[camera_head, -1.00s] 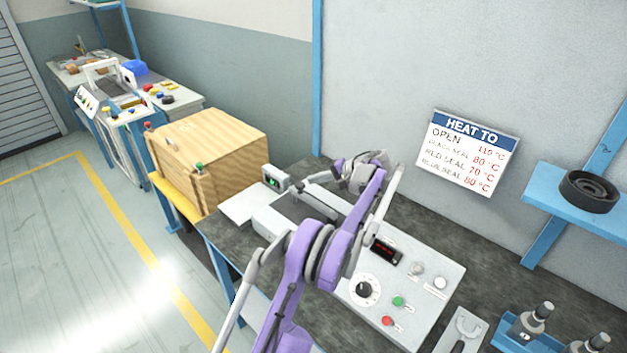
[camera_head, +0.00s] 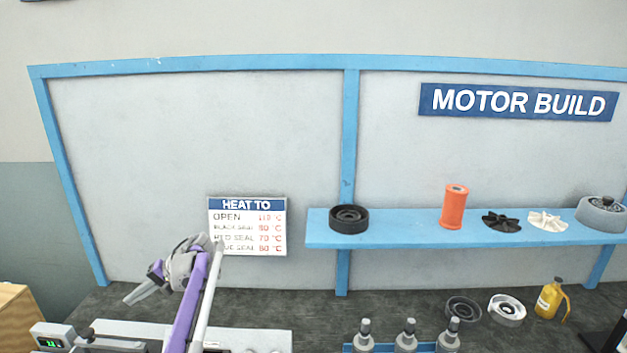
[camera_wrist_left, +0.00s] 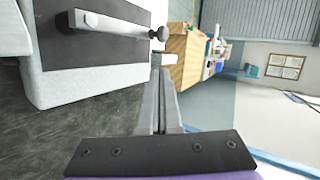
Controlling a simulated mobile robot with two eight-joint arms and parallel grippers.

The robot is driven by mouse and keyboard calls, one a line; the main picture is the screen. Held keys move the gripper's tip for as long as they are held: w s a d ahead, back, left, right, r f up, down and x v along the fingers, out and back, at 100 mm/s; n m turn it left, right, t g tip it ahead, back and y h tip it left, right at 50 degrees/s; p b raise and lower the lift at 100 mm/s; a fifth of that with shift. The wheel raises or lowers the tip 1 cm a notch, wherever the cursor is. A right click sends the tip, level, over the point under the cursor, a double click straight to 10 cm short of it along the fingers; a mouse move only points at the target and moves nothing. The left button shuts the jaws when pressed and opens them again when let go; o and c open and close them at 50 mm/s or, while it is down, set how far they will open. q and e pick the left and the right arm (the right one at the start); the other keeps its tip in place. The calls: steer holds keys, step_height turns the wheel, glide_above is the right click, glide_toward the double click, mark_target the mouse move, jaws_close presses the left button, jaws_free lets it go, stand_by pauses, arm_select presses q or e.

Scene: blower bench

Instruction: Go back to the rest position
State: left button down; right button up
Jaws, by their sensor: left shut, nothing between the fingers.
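My left gripper (camera_head: 141,292) is raised over the back of the bench, at the left in the head view, below the "HEAT TO" sign (camera_head: 247,240). In the left wrist view its fingers (camera_wrist_left: 160,95) lie together, shut with nothing between them. The white heater unit (camera_wrist_left: 55,80) with a dark lid and a grey bar handle (camera_wrist_left: 115,25) is beside the fingers at the upper left of that view. My right gripper is in neither view.
A blue shelf (camera_head: 400,236) holds a black ring (camera_head: 349,218), an orange spool (camera_head: 455,207) and fans. Grey-topped bottles (camera_head: 407,335) stand at the front. A yellow oil can (camera_head: 551,299) stands at the right. A small display box (camera_head: 52,337) is at the lower left.

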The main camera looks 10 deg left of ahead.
arm_select(q)
steer(key=s+d+t, duration=0.1)
steer(key=d, duration=0.2)
steer(key=s+d+r+m+t+h, duration=0.1)
steer(key=s+d, duration=0.1)
steer(key=d, duration=0.2)
steer(key=s+d+r+m+t+h, duration=0.1)
steer(key=d, duration=0.3)
steer(key=shift+s+r+t, duration=0.15)
steer(key=shift+t, duration=0.15)
steer(key=s+d+f+m+t+h, duration=0.1)
steer(key=s+d+f+t+h, duration=0.2)
steer(key=s+d, duration=0.9)
steer(key=s+d+f+m+t+h, duration=0.1)
steer(key=s+d+f+t+h, duration=0.2)
steer(key=s+d+f+h, duration=0.2)
steer(key=s+d+f, duration=0.3)
steer(key=s+d, duration=0.4)
steer(key=d, duration=0.1)
steer(key=shift+s+d+m+t+h, duration=0.25)
steer(key=shift+d+m+t+h, duration=0.15)
